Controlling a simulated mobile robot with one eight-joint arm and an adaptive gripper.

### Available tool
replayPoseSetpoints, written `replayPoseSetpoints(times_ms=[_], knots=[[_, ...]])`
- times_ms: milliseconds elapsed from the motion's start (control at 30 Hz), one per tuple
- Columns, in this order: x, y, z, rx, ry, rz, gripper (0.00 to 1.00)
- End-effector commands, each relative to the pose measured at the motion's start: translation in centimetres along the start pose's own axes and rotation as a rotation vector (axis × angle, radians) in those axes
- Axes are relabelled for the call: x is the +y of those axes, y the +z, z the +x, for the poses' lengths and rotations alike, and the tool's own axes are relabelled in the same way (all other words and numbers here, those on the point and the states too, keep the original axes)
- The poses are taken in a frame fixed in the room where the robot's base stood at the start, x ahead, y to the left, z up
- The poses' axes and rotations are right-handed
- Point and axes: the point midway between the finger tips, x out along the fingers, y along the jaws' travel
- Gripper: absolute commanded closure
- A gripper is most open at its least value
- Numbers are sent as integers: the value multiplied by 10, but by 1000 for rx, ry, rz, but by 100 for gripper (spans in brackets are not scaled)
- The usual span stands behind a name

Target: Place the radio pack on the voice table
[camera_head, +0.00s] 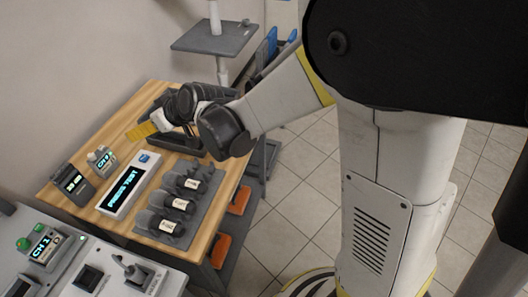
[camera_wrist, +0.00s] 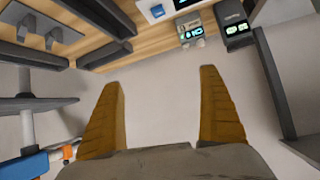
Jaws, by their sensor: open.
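A small light-grey pack with a lit display (camera_head: 102,158) stands on the wooden table (camera_head: 128,118) near its wall-side edge; it looks like the radio pack. It also shows at the top of the wrist view (camera_wrist: 191,30). My gripper (camera_head: 142,131) has yellow fingers and is over the table's far part, beyond the pack. In the wrist view my gripper (camera_wrist: 160,82) is open, with nothing between its fingers. No label shows which surface is the voice table.
A dark device with a display (camera_head: 73,184) stands beside the pack. A white display panel (camera_head: 130,187) and a grey rack of several dark items (camera_head: 187,194) share the table. A grey console (camera_head: 90,270) is in front; a grey stand (camera_head: 214,38) is behind.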

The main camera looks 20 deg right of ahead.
Motion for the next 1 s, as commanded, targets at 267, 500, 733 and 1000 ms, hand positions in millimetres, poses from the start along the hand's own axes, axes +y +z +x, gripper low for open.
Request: replayPoseSetpoints(times_ms=[267,500,733,1000], knots=[[37,48,-159,-159,199,170,10],[46,125,-265,-268,387,324,10],[46,169,-307,-313,485,400,10],[46,173,-310,-317,495,408,10]])
